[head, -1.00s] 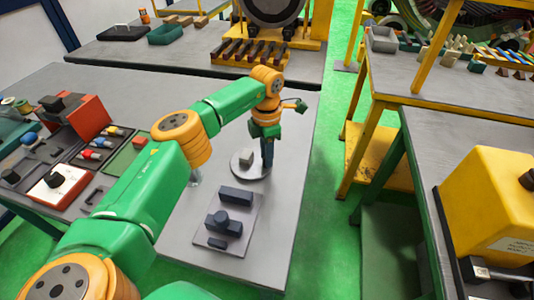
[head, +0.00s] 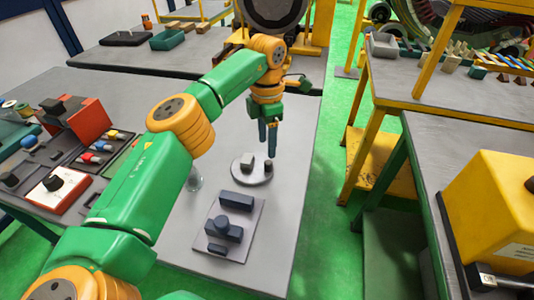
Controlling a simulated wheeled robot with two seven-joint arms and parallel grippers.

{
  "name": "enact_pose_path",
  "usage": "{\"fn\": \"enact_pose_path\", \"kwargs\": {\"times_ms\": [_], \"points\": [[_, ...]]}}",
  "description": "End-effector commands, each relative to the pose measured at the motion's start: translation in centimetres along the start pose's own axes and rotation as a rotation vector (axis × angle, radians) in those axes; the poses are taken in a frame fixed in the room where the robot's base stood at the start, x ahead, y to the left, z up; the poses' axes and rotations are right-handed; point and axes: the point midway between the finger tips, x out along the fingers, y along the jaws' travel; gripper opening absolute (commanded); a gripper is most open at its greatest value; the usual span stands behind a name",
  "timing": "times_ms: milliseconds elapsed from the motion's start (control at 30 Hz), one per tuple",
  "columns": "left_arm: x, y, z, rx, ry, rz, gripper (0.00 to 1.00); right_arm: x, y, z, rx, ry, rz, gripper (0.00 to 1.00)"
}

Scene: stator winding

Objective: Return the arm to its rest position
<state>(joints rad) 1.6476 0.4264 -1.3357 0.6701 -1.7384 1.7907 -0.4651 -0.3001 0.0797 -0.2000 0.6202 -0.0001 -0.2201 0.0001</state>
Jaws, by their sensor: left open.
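My left arm comes in from the lower left, green with orange joints, and reaches over the grey table (head: 282,225). My left gripper (head: 268,150) points down with dark fingers, above the far edge of a round grey plate (head: 240,172). The gripper is open, and nothing shows between its fingers. A small grey block (head: 247,161) and a small dark piece (head: 268,165) sit on the plate, below the gripper. My right gripper is not in view.
A grey board (head: 211,247) with dark blocks lies nearer on the table. A yellow machine (head: 490,205) stands right.

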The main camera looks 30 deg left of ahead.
Motion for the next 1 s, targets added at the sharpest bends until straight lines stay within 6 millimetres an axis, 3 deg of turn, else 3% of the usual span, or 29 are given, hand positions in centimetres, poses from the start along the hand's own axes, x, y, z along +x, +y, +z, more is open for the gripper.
{"fn": "enact_pose_path", "kwargs": {"times_ms": [467, 700, 1000], "points": [[-0.6, 0.0, 0.0, 0.0, 0.001, -0.001, 0.59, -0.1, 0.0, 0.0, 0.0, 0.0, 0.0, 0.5], [-6.0, 0.0, 0.0, 0.0, 0.001, -0.001, 0.59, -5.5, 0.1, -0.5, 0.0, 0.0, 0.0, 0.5], [-9.8, 0.0, 0.0, 0.0, 0.001, -0.001, 0.59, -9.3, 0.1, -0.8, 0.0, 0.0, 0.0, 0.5]]}}
